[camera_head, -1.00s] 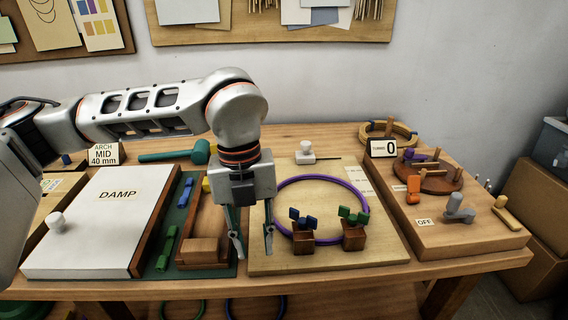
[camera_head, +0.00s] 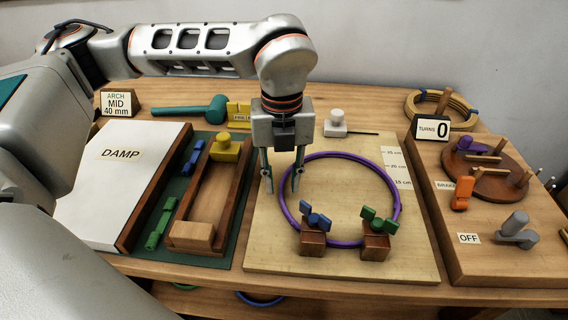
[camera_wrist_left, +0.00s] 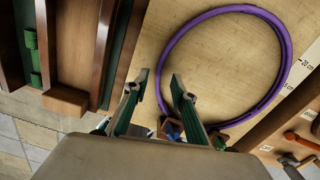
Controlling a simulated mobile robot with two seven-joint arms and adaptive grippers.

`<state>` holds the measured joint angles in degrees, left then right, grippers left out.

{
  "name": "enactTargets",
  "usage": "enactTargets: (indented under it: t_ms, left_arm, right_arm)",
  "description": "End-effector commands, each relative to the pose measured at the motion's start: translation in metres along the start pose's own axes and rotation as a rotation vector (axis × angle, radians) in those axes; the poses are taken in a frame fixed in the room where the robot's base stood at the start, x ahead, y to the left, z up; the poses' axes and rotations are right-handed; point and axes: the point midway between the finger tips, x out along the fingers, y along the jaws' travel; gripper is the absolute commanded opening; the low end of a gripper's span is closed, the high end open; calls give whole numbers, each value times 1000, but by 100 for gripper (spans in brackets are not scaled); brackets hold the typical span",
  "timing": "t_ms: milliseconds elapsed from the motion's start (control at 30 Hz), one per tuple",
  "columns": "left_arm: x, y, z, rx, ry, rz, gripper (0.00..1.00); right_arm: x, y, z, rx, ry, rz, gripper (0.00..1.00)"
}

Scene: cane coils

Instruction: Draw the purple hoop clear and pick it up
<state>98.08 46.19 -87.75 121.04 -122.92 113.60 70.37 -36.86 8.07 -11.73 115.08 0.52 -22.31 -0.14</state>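The purple hoop (camera_head: 399,195) lies on a pale wooden board (camera_head: 270,255). Its near edge runs at two brown wooden blocks, one with a blue knob (camera_head: 315,219) and one with a green knob (camera_head: 379,221); how the blocks hold it is hidden. My left gripper (camera_head: 282,189) points down, open, at the hoop's left side, with one finger to each side of the rim in the picture. In the left wrist view the hoop (camera_wrist_left: 284,58) curves down between the open fingertips (camera_wrist_left: 159,82). I cannot tell whether they touch it. My right gripper is not in view.
Left of the board are a wooden trough (camera_head: 206,201), a green mat and a white DAMP panel (camera_head: 110,185). A small white-knobbed piece (camera_head: 336,124) stands behind the hoop. A platform (camera_head: 480,245) with a turntable (camera_head: 482,178) stands right. Inside the hoop is bare board.

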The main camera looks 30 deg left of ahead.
Motion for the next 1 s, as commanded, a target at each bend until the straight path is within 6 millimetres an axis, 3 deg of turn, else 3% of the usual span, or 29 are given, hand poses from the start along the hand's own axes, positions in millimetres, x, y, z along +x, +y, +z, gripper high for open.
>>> enactTargets:
  t_ms: [233,600,700,1000]
  left_arm:
    - [27,0,0,1,1,0,26]
    - [31,0,0,0,-1,-1,26]
    - [31,0,0,0,-1,-1,0]
    - [31,0,2,0,-1,-1,0]
  right_arm:
    - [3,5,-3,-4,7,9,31]
    - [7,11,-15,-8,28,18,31]
    - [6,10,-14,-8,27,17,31]
    - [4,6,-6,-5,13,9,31]
